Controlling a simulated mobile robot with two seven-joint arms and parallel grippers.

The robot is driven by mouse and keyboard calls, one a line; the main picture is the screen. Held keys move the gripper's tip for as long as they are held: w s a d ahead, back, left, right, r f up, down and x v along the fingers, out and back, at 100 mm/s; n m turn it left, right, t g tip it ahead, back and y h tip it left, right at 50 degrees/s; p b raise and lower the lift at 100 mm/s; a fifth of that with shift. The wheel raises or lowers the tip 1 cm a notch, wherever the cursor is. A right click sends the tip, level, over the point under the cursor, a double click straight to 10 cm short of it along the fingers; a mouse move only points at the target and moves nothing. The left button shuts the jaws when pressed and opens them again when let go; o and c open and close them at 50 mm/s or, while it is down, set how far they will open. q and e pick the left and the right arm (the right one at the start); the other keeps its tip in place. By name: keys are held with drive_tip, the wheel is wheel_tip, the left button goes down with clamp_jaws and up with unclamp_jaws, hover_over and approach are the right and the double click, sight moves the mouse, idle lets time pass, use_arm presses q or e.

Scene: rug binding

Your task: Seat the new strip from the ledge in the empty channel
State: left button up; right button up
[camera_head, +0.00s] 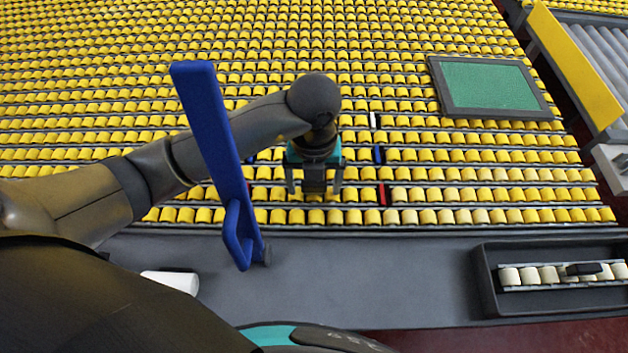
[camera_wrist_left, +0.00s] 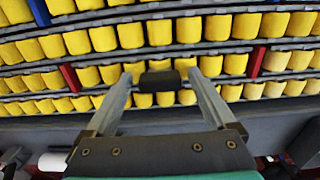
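A strip of cream rollers (camera_head: 549,275) with a black grip block (camera_head: 583,268) lies in a dark tray (camera_head: 486,284) on the grey ledge (camera_head: 370,275), at the right of the head view. My left gripper (camera_head: 315,188) points down over the yellow roller rows near the ledge. In the left wrist view its fingers (camera_wrist_left: 161,74) are open, with a dark block (camera_wrist_left: 160,81) between them and small gaps at both sides. Yellow rollers lie around that block. I cannot make out an empty channel; the gripper covers part of the rows. My right gripper does not show.
Red markers (camera_head: 382,194) and blue markers (camera_head: 379,155) stand among the rows. A tall blue piece with a loop handle (camera_head: 213,130) rises above the ledge. A white cylinder (camera_head: 170,281) lies at the left. A green panel (camera_head: 490,86) sits at the upper right. The middle ledge is clear.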

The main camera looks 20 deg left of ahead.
use_arm(q)
wheel_tip(320, 180, up, 12)
drive_tip(key=p, duration=0.3)
drive_tip(key=shift+r, duration=0.2)
idle(0.6)
